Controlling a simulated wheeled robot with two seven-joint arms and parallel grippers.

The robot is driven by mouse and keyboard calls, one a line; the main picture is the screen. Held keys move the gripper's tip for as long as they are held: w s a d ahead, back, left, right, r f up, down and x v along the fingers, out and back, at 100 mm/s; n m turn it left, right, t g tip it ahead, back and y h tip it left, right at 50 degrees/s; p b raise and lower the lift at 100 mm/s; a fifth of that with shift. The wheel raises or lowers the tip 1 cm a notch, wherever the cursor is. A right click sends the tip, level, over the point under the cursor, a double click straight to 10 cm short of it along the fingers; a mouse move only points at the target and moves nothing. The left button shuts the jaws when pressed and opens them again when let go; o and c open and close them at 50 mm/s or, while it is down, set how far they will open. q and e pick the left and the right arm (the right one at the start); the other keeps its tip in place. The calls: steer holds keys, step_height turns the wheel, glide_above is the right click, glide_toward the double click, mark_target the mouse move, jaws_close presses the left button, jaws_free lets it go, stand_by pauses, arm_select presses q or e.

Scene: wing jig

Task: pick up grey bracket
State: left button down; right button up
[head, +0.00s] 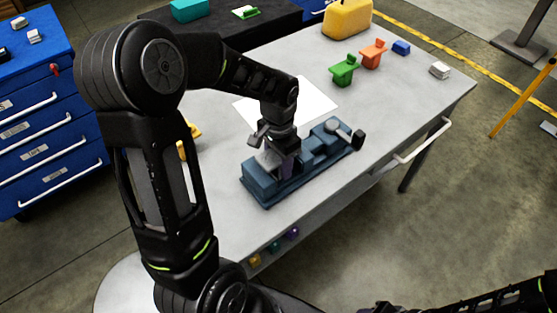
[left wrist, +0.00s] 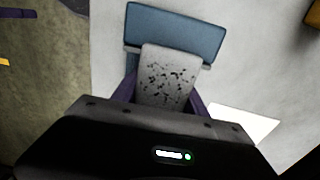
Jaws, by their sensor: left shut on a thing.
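The grey bracket (left wrist: 168,75) shows in the left wrist view as a pale plate with dark speckles, lying between my purple fingers. In the head view the bracket (head: 266,164) is partly hidden by my left gripper (head: 284,163), which points down over the left end of the blue jig (head: 268,194). My left gripper is shut on the bracket. The blue jig also shows behind the bracket in the left wrist view (left wrist: 175,30). I cannot tell whether the bracket touches the jig. My right arm enters at the bottom right; its gripper (head: 376,308) is barely in frame.
The jig stands on a grey table (head: 410,100) with a white sheet (head: 315,97). Green (head: 344,70) and orange (head: 373,54) brackets, a blue block (head: 401,48) and a yellow case (head: 347,18) are farther back. A blue drawer cabinet (head: 40,120) stands left.

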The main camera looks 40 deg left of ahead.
arm_select(q)
steer(key=shift+r, duration=0.15)
step_height(320, 180, up, 10)
steer(key=shift+f+b, duration=0.1)
steer(key=shift+b, duration=0.3)
stand_by(0.5)
